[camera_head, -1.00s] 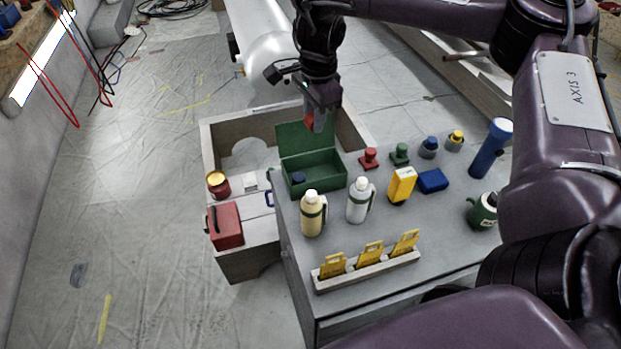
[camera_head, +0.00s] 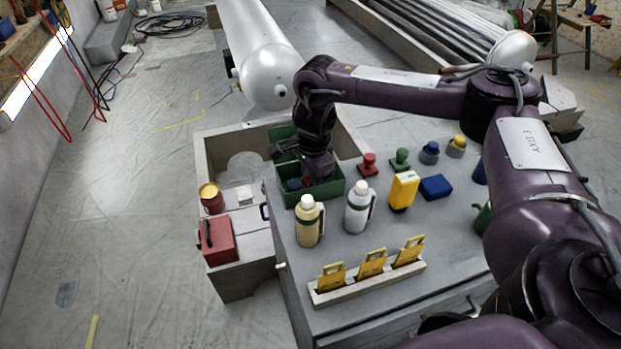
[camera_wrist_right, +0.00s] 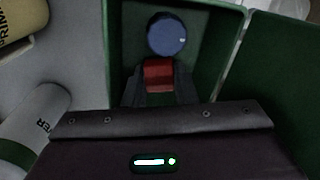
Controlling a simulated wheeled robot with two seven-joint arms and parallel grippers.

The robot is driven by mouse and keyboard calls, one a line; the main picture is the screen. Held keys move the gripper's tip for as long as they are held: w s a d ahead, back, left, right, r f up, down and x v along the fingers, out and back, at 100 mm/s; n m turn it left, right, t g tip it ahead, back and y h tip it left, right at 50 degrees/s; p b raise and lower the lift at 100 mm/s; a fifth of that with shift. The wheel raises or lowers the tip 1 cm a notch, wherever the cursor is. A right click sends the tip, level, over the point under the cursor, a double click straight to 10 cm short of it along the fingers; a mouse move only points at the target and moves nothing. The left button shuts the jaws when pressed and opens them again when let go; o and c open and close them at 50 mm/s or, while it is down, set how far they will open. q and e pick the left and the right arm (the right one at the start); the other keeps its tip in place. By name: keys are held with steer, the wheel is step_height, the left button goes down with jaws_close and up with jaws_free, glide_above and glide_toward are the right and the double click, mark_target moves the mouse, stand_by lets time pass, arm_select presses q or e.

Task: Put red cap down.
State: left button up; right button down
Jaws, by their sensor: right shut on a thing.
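My right gripper (camera_head: 308,180) reaches down into the open green box (camera_head: 335,191) on the grey cabinet top. It is shut on the red cap (camera_wrist_right: 158,76), which shows between its fingers in the right wrist view. The cap is inside the box walls; I cannot tell whether it touches the floor of the box. A round blue cap (camera_wrist_right: 167,36) lies in the box just beyond the red one, and also shows in the head view (camera_head: 293,185). The open lid (camera_head: 281,132) stands at the back, partly hidden by my arm. My left gripper is not in view.
A cream bottle (camera_head: 309,222) and a white bottle (camera_head: 358,207) stand close in front of the box. Red (camera_head: 368,165) and green (camera_head: 400,160) stamp-like pieces stand to its right. A yellow box (camera_head: 403,190) and a rack with yellow cards (camera_head: 368,280) are nearer.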

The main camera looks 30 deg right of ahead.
steer(key=shift+f, duration=0.15)
steer(key=c, duration=1.5)
jaws_free()
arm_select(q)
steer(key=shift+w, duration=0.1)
arm_select(e)
steer(key=shift+o, duration=0.2)
